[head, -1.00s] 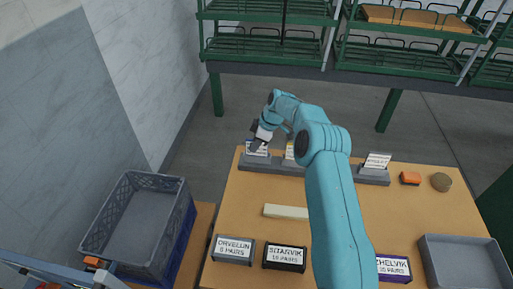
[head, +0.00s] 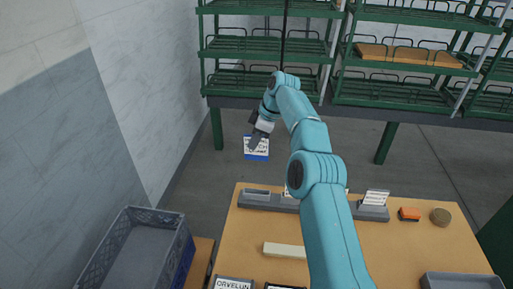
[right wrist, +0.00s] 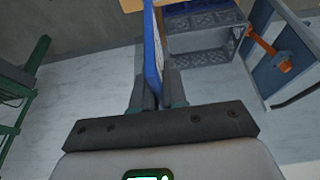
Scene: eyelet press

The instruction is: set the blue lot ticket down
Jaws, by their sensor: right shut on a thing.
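My right gripper (head: 254,143) is shut on the blue lot ticket (head: 257,153), a white card with dark print and a blue lower band. It holds the ticket in the air beyond the far left end of the grey ticket rack (head: 249,205). In the right wrist view the ticket (right wrist: 152,48) stands edge-on between the fingers. The rack's left slot is empty. A white ticket (head: 375,197) leans in its right end, and another is mostly hidden behind my right arm. My left gripper is not in the head view.
The wooden table (head: 425,240) carries a pale bar (head: 284,250), an orange-topped block (head: 409,214), a round brown thing (head: 440,216) and a grey tray (head: 463,281). Labelled boxes (head: 234,284) line the near edge. A grey crate (head: 140,255) stands left; green shelving (head: 265,80) is behind.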

